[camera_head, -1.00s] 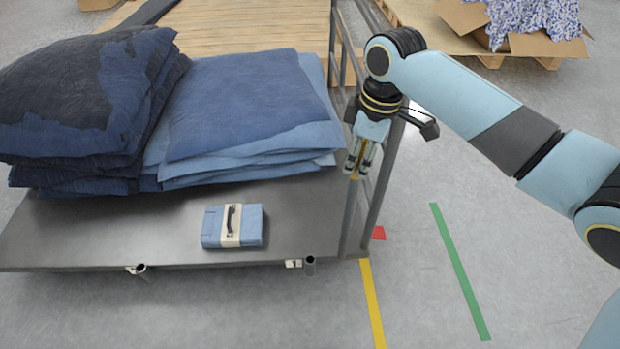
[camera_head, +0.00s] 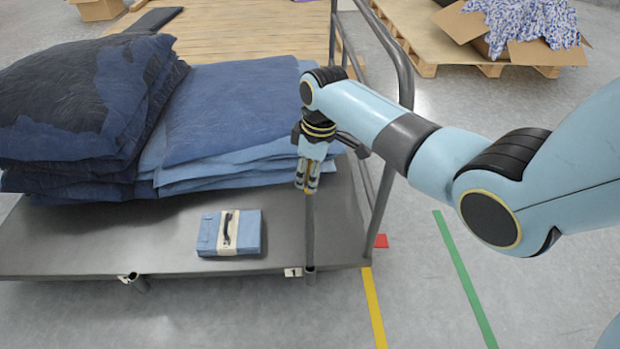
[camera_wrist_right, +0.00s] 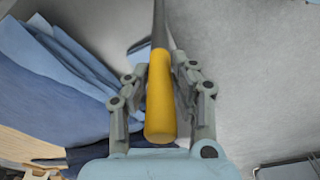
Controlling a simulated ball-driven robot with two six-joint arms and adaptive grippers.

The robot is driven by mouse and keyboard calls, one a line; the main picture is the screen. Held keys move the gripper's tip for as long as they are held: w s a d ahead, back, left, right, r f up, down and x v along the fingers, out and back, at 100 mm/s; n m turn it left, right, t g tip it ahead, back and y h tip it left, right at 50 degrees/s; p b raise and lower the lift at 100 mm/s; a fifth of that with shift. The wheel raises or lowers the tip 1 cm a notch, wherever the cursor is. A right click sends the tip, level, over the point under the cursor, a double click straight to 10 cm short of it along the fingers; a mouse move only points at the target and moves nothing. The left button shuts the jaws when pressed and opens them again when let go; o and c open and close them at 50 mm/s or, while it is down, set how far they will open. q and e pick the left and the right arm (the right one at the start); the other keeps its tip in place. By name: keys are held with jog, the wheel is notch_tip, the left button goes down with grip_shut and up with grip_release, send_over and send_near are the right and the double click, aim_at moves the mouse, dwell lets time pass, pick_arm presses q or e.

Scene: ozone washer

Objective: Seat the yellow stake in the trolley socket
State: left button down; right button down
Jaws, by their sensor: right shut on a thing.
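The stake (camera_head: 309,228) has a yellow grip and a grey rod. My right gripper (camera_head: 307,184) is shut on the yellow grip and holds the stake upright at the trolley's front edge. In the right wrist view the yellow grip (camera_wrist_right: 161,100) lies between both fingers, and the grey rod runs away from the camera. The rod's lower end meets the tube socket (camera_head: 310,276) beside the tag marked 1. I cannot tell how far inside the socket it is. My left gripper is not in view.
The grey trolley deck (camera_head: 90,235) carries stacked blue textiles (camera_head: 235,110) and a folded blue bundle (camera_head: 229,233) with a strap. Another socket (camera_head: 138,284) is at the front left. The trolley's rail (camera_head: 402,80) stands close behind my right arm.

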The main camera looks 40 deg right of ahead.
jog(key=shift+w, duration=0.1)
jog(key=shift+f, duration=0.65)
jog(key=c, duration=1.1)
grip_release()
jog(key=shift+r, duration=0.1)
